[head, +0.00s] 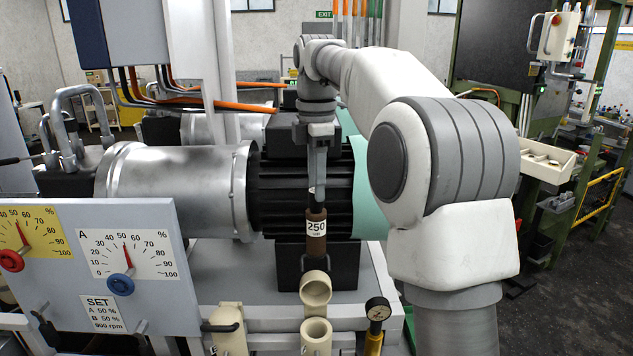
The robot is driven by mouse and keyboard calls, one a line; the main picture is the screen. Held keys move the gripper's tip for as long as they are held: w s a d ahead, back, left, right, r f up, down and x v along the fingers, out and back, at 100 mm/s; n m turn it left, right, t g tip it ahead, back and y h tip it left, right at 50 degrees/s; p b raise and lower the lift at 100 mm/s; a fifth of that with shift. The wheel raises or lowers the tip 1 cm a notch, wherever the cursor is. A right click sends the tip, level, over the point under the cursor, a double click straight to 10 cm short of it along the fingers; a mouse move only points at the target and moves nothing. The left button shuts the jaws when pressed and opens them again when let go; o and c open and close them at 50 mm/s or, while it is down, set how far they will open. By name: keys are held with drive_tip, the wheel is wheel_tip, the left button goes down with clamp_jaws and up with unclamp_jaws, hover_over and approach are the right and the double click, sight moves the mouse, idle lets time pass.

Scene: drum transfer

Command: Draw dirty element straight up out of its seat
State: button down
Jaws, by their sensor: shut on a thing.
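The dirty element (316,245) is a brown cylinder with a white "250" label around its upper part. It hangs upright below my gripper (317,192), whose narrow fingers are shut on its top end. A second open cream cup (316,338) stands nearer, directly below the first in the picture. Neither cup's inside shows fully.
A cream piece with a black handle (226,328) is at left of the cups; a gauge on a yellow body (377,310) is at right. A dial panel (90,258) fills the lower left. The black finned motor (283,198) stands close behind the element.

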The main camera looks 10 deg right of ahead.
drive_tip(key=shift+r+p, duration=0.75)
drive_tip(key=shift+r, duration=2.85)
